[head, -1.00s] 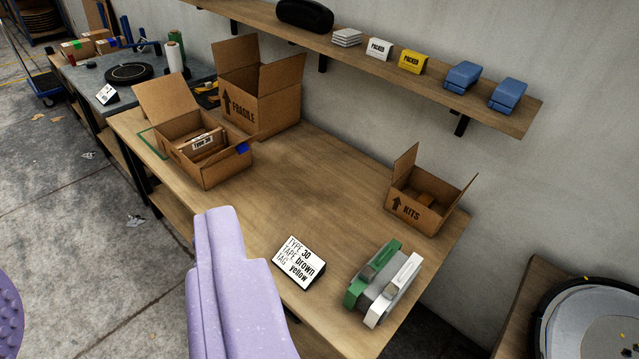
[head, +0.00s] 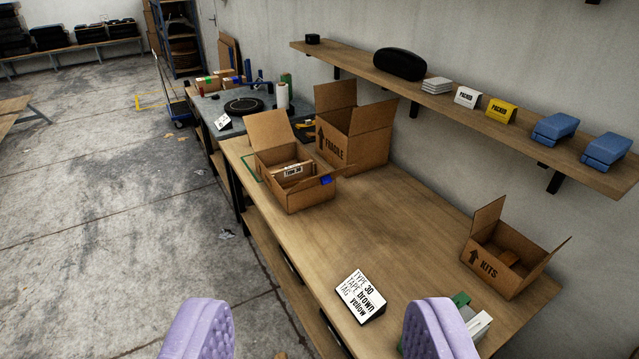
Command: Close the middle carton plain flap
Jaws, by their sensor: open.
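Three open brown cartons stand on the wooden bench. The carton marked FRAGILE (head: 360,151) is between the other two from left to right, at the bench's back edge. One of its flaps (head: 335,97) stands up at the back left; another leans up at the right (head: 374,117). In front of it is a lower carton (head: 310,199) with a "TYPE 30" item inside, a tall raised flap (head: 270,130) and a blue patch at its right. The KITS carton (head: 488,268) has raised side flaps. My gripper (head: 318,308) is open and empty, its purple fingers well short of the cartons.
A sign reading "TYPE 30, TAPE brown, TAG yellow" (head: 361,296) stands at the bench's front. A green and white object (head: 478,325) is partly behind my right finger. A wall shelf (head: 450,105) runs above. The bench middle is clear.

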